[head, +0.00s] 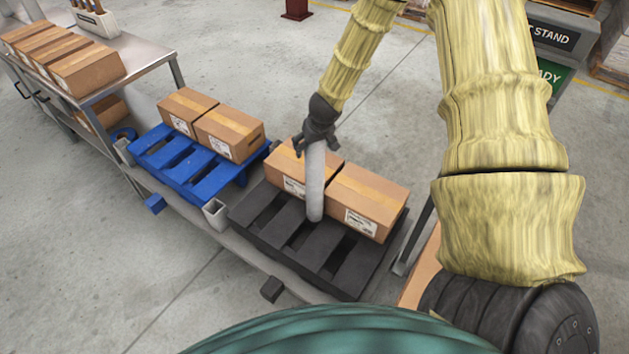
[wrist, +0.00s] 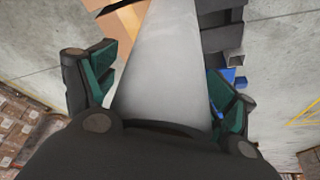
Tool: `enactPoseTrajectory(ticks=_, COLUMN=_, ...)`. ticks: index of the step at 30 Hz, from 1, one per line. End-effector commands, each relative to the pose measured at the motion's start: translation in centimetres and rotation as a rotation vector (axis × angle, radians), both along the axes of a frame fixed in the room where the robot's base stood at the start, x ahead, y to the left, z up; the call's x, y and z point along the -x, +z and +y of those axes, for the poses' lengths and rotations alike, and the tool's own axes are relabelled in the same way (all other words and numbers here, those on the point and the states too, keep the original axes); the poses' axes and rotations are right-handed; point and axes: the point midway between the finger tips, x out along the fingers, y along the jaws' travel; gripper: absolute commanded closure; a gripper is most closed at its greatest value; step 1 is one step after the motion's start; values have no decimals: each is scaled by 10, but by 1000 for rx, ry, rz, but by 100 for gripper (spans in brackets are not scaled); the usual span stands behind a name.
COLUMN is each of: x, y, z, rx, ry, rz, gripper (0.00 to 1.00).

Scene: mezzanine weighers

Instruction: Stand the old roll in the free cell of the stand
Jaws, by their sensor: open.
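A pale grey roll (head: 314,185) is upright and slightly tilted in the head view, its lower end over the black pallet (head: 262,207) in front of two cartons. I cannot tell whether that end touches the slats. My gripper (head: 314,141) is at the roll's upper end, with its fingers open on either side. In the wrist view the roll (wrist: 168,70) runs between the spread teal-padded fingers. A sign ending in "STAND" (head: 553,36) shows at the top right; no stand cells are visible.
Cartons (head: 368,200) sit along the black pallet's far side. A blue pallet (head: 185,160) with two cartons (head: 228,132) lies to its left. A metal bench (head: 130,55) holds more cartons and a white tool holder (head: 96,20). Concrete floor is clear behind the pallets.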

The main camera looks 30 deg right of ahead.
Motion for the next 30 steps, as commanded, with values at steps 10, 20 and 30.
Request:
enactPoseTrajectory(ticks=10, x=0, y=0, z=0, rx=0, ry=0, rz=0, gripper=39)
enactPoseTrajectory(ticks=20, x=1, y=-2, z=0, rx=0, ry=0, rz=2, gripper=99)
enactPoseTrajectory(ticks=30, x=2, y=-2, z=0, rx=-1, ry=0, rz=4, gripper=100)
